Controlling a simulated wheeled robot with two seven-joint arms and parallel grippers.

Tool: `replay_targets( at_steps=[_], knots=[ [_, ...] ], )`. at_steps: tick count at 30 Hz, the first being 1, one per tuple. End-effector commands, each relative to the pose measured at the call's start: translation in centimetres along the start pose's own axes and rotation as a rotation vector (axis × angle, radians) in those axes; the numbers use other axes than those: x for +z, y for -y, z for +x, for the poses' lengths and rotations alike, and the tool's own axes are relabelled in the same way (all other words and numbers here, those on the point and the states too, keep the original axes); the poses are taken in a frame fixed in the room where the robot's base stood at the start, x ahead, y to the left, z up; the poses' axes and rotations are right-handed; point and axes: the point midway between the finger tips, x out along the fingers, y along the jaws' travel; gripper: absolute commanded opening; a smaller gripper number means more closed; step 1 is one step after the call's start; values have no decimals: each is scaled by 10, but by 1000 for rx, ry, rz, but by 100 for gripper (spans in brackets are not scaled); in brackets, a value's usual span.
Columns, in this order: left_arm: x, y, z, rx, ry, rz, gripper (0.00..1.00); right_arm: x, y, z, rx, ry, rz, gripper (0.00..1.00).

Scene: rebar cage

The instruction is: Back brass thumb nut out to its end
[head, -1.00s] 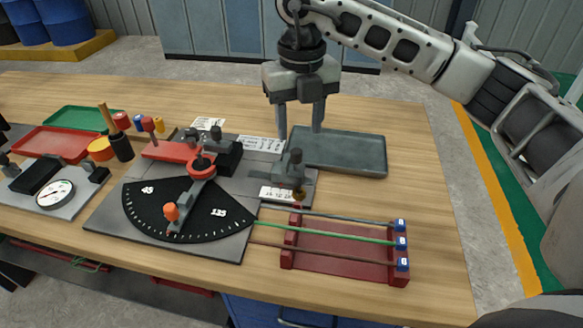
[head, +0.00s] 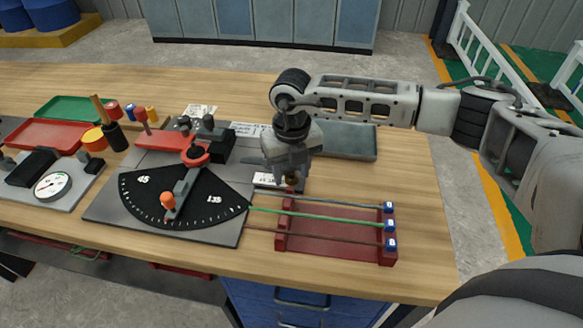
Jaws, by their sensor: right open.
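The brass thumb nut (head: 291,180) is a small dark-gold knob at the right edge of the bending plate, just above the back left of the red rod rack. My right gripper (head: 289,176) points down right at it, and its fingers overlap the grey clamp block that carries the nut. The fingers are open, and I cannot tell whether they touch the nut. The gripper hides most of the clamp block. My left gripper is not in view.
The red rack (head: 335,236) holds grey, green and brown rods with blue tags. The black angle dial (head: 190,199) with an orange-knobbed lever is to the left. A grey tray (head: 350,141) lies behind my right gripper. The bench's right end (head: 420,200) is clear.

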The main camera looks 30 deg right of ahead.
Motion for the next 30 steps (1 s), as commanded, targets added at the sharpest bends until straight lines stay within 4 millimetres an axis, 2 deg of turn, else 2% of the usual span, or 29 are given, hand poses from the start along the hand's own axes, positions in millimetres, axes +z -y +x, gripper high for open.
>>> replay_targets(
  at_steps=[8, 9, 13, 14, 18, 23, 30],
  knots=[
    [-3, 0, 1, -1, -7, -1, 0, 0, 0, 2, 0, 0, -1, 46],
    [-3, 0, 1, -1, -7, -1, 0, 0, 0, 2, 0, -1, -1, 41],
    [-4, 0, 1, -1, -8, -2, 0, 0, 0, 2, 0, 0, -1, 5],
    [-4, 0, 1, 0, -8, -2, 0, 0, 0, 2, 0, 0, -1, 1],
    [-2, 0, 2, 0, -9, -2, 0, 0, 0, 3, 0, 0, -15, 2],
    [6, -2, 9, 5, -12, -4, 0, 0, 0, 6, 0, 2, -156, 2],
    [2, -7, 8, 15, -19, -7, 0, 0, 0, 2, 1, 1, -281, 2]
  ],
)
